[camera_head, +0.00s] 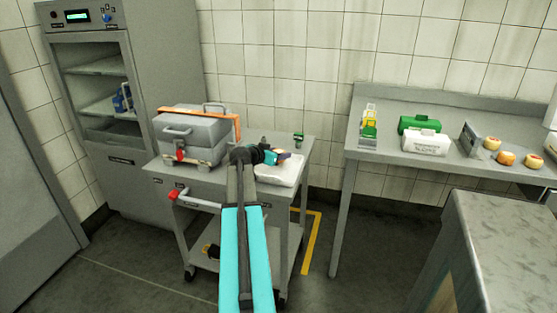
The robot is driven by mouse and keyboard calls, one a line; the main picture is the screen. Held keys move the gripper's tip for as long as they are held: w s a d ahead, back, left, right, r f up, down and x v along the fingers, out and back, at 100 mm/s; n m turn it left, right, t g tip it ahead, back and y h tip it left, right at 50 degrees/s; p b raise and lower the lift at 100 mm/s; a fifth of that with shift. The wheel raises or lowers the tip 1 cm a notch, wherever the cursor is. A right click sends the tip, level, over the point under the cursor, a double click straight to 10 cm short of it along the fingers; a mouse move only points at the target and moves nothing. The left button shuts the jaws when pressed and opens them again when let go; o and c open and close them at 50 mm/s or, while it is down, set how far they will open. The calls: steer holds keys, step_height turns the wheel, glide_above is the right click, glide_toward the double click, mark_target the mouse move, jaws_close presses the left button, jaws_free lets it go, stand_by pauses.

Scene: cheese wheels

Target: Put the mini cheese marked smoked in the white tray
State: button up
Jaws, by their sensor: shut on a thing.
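My gripper (281,158) reaches over the cart and is shut on a small orange-brown mini cheese (285,155), mostly hidden by the jaws. Any marking on it is too small to read. The white tray (290,178) lies on the right part of the cart top, just below my gripper. I cannot tell whether the held cheese touches the tray.
A grey case (188,138) with an orange bar fills the cart's (205,186) left part. A small green thing (298,138) stands behind the tray. The steel table (390,150) holds a green case (419,124), a white pack (425,143) and a dark sign (468,138). A grey counter (500,230) stands front right.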

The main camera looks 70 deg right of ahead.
steer(key=shift+f, duration=1.2)
steer(key=shift+f, duration=0.15)
steer(key=o, duration=1.1)
steer(key=b+v, duration=0.1)
steer(key=v, duration=1.1)
